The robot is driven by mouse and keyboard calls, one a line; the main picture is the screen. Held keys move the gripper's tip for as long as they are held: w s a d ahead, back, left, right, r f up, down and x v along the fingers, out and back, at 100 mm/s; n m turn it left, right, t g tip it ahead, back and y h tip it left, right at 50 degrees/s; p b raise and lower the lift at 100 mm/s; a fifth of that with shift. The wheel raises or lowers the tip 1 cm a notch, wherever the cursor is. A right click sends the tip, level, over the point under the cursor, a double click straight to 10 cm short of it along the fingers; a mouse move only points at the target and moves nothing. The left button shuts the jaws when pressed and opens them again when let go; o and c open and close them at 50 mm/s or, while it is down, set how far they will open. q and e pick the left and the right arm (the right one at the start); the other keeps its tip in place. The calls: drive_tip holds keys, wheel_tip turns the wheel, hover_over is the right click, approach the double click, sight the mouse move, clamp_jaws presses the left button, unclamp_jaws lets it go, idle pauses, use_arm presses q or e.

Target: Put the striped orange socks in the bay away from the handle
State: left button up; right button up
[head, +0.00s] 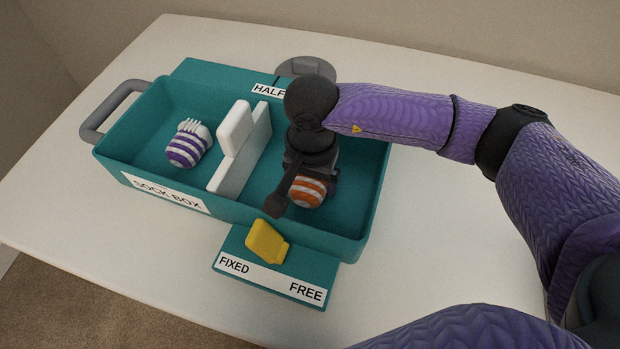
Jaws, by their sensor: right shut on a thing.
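The teal sock box (110,156) stands on the table with a grey handle (92,122) at its left end. A white divider (228,172) splits it into a left bay by the handle and a right bay away from it. The striped orange socks (309,190), orange and white, are a rolled bundle in the right bay, partly hidden by my gripper. My right gripper (297,192) reaches down into that bay and is shut on them. I cannot tell whether the socks touch the bay floor. My left gripper is not in view.
Purple-striped socks (188,145) lie in the left bay. A yellow tab (266,243) sits on a teal plate marked FIXED and FREE at the box's front. A grey round thing (303,66) is behind the box. The table (440,250) is clear at right.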

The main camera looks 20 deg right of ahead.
drive_tip(key=o, duration=1)
drive_tip(key=shift+r, duration=0.25)
wheel_tip(320, 180, up, 11)
drive_tip(key=p, duration=0.4)
drive_tip(key=shift+r, duration=0.2)
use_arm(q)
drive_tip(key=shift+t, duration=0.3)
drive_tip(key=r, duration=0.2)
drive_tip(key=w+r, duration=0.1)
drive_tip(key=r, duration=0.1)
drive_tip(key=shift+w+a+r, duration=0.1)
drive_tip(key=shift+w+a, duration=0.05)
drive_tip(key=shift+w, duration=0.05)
use_arm(e)
drive_tip(key=shift+r, duration=0.2)
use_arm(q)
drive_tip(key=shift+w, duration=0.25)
use_arm(e)
drive_tip(key=shift+f, duration=0.1)
